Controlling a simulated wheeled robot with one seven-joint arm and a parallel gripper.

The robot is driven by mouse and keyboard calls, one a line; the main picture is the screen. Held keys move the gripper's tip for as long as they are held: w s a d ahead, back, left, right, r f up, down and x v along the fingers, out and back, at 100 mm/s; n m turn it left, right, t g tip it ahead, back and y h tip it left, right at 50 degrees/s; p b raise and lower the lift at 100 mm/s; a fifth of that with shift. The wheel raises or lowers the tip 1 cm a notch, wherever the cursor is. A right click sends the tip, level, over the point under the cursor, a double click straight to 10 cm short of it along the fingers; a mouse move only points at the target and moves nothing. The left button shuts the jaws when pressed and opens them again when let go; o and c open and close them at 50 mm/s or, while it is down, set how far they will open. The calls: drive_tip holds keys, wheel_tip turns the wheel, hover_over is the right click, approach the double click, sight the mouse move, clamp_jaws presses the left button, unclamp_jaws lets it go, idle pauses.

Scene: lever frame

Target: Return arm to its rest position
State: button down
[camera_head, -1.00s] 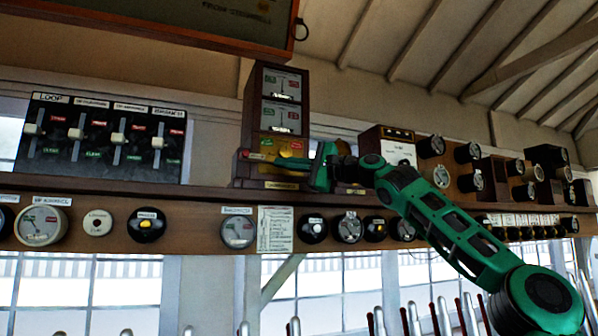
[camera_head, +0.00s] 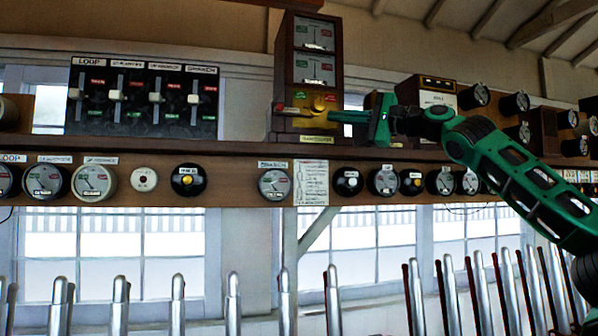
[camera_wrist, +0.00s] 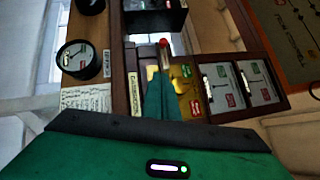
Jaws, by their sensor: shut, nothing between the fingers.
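My green gripper (camera_head: 332,116) is shut with nothing in it. Its fingers point left at the lower right part of a tall wooden instrument case (camera_head: 287,60). The fingertips overlap the right edge of the case's brass plate (camera_head: 300,100) in the head view; I cannot tell whether they touch it. In the wrist view the closed green fingers (camera_wrist: 162,96) lie in front of the brass plate (camera_wrist: 187,98), close to a red-tipped lever (camera_wrist: 164,55). My arm reaches in from the right, raised in front of the shelf.
A wooden shelf (camera_head: 230,155) carries the case, a black slide-switch panel (camera_head: 140,125) and more boxes at the right. Round dials, such as the white-faced one (camera_head: 93,181), line its front. A row of upright metal levers (camera_head: 333,300) stands below.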

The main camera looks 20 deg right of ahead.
drive_tip(key=s+a+f+n+g+h, duration=0.2)
drive_tip(key=s+f+n+h, duration=0.25)
drive_tip(key=s+f, duration=0.7)
drive_tip(key=s+d+f+n+g+h, duration=0.15)
drive_tip(key=s+f, duration=0.25)
drive_tip(key=f, duration=0.6)
drive_tip(key=s+f+g+h, duration=0.3)
drive_tip(key=f, duration=0.6)
drive_tip(key=s+d+f+g+h, duration=0.15)
drive_tip(key=s+f, duration=0.25)
drive_tip(key=f, duration=0.6)
drive_tip(key=s+d+f+g+h, duration=0.1)
drive_tip(key=s+f+g, duration=0.3)
drive_tip(key=s+f, duration=0.6)
drive_tip(key=s+f+g+h, duration=0.1)
drive_tip(key=s+f+g, duration=0.2)
drive_tip(key=s+f, duration=0.7)
wheel_tip(320, 180, down, 5)
drive_tip(key=shift+d+r+g, duration=0.15)
drive_tip(key=shift+d+g, duration=0.2)
drive_tip(key=shift+g, duration=0.05)
